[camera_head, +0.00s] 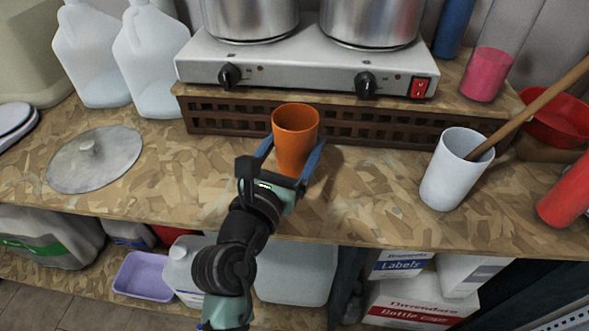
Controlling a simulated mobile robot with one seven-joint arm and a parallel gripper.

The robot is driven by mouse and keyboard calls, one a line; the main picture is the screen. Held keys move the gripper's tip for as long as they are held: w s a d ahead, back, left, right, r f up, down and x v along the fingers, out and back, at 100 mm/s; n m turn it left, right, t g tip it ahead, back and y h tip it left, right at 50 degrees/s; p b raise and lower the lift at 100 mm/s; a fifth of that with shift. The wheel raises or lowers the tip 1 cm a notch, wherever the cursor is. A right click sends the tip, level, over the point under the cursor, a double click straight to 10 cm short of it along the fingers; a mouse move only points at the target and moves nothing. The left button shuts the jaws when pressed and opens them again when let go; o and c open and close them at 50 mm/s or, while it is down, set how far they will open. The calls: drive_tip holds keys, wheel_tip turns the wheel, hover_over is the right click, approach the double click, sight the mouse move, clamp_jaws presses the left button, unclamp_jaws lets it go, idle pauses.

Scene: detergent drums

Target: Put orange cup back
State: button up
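The orange cup (295,133) is upright on the wooden counter (371,205), or just above it, in front of the stove; its base is partly hidden by my gripper. My gripper (295,142) reaches in from the front, with one blue finger on the left of the cup and one on the right. Both fingers are very close to the cup's sides. I cannot tell whether they press on it or stand slightly apart.
Behind the cup is a two-burner stove (300,72) with pots on a brown slatted base (225,118). A white cup (447,178) with a wooden stick stands to the right. A metal lid (95,165) and white jugs (150,60) are to the left. Boxes (415,303) are on the lower shelf.

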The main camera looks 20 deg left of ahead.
sight(294, 166)
drive_tip(key=shift+f+b, duration=0.75)
drive_tip(key=shift+f, duration=1.6)
drive_tip(key=shift+f, duration=0.1)
drive_tip(key=o, duration=1.2)
drive_tip(key=shift+o, duration=0.2)
drive_tip(key=shift+s, duration=0.1)
drive_tip(key=s, duration=1.1)
drive_tip(key=shift+s+d, duration=0.15)
drive_tip(key=shift+s, duration=0.25)
drive_tip(key=shift+r, duration=0.2)
